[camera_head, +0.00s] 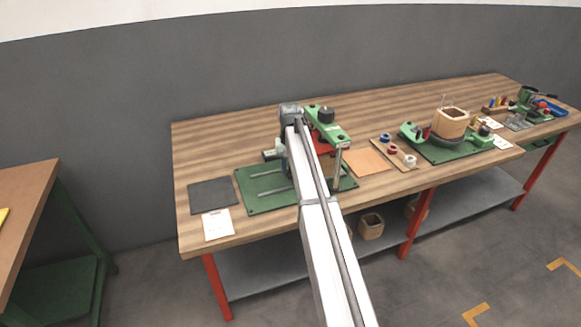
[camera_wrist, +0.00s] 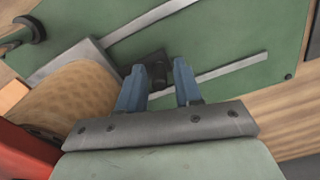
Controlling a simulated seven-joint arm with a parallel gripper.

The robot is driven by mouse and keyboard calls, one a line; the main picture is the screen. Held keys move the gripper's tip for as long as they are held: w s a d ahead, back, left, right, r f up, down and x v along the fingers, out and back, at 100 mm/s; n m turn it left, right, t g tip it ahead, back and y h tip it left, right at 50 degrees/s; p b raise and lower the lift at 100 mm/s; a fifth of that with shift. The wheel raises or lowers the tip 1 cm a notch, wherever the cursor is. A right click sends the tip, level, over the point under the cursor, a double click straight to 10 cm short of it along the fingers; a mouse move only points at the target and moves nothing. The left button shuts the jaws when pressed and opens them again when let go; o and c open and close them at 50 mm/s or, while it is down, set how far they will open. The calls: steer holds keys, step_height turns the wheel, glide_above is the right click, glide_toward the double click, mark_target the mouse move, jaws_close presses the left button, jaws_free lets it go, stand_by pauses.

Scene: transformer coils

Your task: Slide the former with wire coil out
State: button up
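In the wrist view, a tan, wood-grained rounded body, seemingly the former with coil (camera_wrist: 75,100), lies left of my gripper against a grey plate (camera_wrist: 62,68). In the head view, the press-like fixture (camera_head: 328,128) stands on a green baseplate (camera_head: 262,201); a red-brown part (camera_head: 326,163) shows beside my arm. My gripper (camera_wrist: 159,66) has two blue fingers spread apart over the baseplate. A small dark block (camera_wrist: 156,72) shows between the fingertips; I cannot tell whether they touch it. My arm hides the gripper and part of the fixture in the head view.
Metal strips (camera_wrist: 208,77) run across the baseplate. A dark mat (camera_head: 213,194) and a paper sheet (camera_head: 217,224) lie left. To the right are an orange sheet (camera_head: 367,162), coloured spools (camera_head: 391,150) and another fixture with a wooden former (camera_head: 450,124).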

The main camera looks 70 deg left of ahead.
jaws_close()
stand_by(0.4)
steer(key=s, duration=1.7)
steer(key=shift+o, duration=0.9)
jaws_free()
step_height(320, 180, up, 14)
steer(key=shift+w, duration=0.1)
